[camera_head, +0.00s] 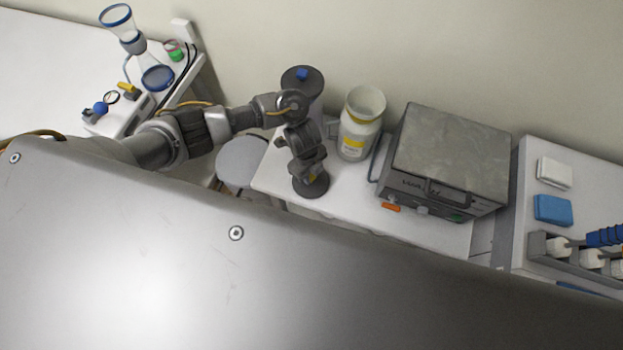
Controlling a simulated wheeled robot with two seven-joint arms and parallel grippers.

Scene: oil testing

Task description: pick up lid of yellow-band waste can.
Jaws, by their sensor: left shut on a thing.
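The yellow-band waste can (354,140) is a pale can with a yellow band. It stands open on the white table, with its round mouth showing. Its dark round lid (311,190) is left of the can and nearer to me, with a bit of yellow on top between my fingers. My left gripper (312,176) points down and is shut on the lid. I cannot tell whether the lid touches the table or is held above it. My right gripper is not in view.
A can with a dark lid and blue knob (302,75) stands behind my left wrist. A grey metal box (450,160) with a handle is right of the open can. A round stool (240,162) is left of the table (350,205).

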